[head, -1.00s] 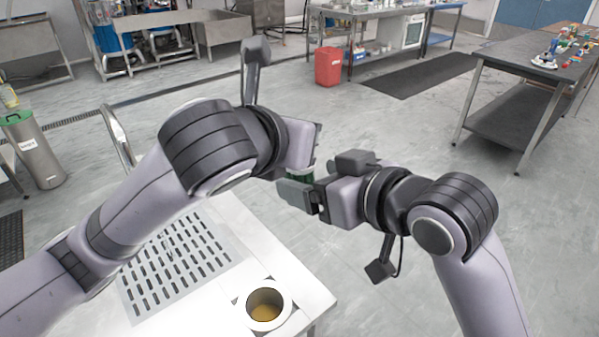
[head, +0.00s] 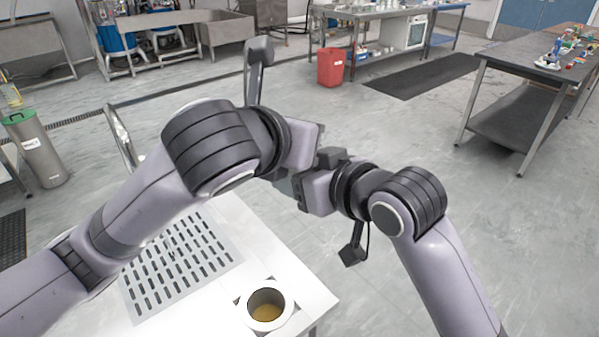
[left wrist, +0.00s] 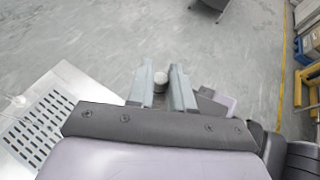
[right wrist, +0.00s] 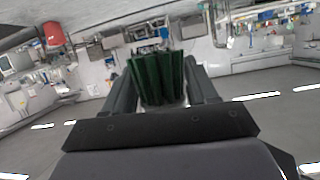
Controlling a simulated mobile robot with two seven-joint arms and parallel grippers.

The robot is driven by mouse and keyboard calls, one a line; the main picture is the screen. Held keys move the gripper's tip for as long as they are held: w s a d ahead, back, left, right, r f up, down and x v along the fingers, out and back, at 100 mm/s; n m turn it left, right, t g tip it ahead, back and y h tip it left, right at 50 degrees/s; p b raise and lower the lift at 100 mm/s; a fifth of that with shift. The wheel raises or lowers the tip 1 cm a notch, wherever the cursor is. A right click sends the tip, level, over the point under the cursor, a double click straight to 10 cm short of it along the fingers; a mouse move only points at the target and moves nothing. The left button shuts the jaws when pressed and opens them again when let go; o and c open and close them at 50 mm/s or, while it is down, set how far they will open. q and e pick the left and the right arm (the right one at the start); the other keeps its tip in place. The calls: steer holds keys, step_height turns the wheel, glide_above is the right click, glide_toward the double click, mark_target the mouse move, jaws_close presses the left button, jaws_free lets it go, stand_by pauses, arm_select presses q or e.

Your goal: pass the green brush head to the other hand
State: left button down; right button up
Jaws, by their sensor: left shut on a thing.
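The green brush head (right wrist: 160,78) shows in the right wrist view, its ridged green part between the fingers of my right gripper (right wrist: 158,80). Those fingers stand on both sides of it and are open. My left gripper (left wrist: 161,76) is shut on the brush head; in the left wrist view only a pale round end (left wrist: 160,79) shows between its fingers. In the head view my right gripper (head: 285,187) meets the left one near the middle, and the arms hide the brush head. Both hands are in the air.
Below is a white table (head: 300,275) with a slotted grate (head: 180,262) and a white cup (head: 286,310) holding something brown at its front right. A steel canister (head: 42,155) with a green lid stands at the left. Open floor lies beyond the hands.

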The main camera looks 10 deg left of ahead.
arm_select(q)
steer(key=c, duration=0.9)
jaws_free()
steer(key=shift+c, duration=0.2)
steer(key=shift+d, duration=0.1)
